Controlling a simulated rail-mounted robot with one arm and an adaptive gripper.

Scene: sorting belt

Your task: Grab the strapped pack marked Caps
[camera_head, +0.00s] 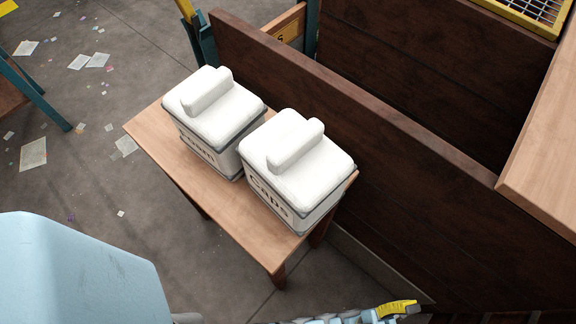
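The pack marked Caps (297,172) is a white, box-shaped pack with a raised, handle-like block on top and grey bands around its sides. It stands upright at the right end of a small wooden table (225,208). A similar white pack (214,114), its label partly hidden and ending in "rn" or "m", stands close on its left. At the bottom edge, a cut-off piece with a yellow part (398,308) seems to be the end of my arm, in front of the table and apart from the packs. Its fingers cannot be made out.
A dark brown wooden wall (380,130) runs close behind the table. A lighter wooden top (545,170) and a yellow-framed mesh (530,12) are at right. Papers (33,153) litter the grey floor at left. My light-blue arm part fills the lower left.

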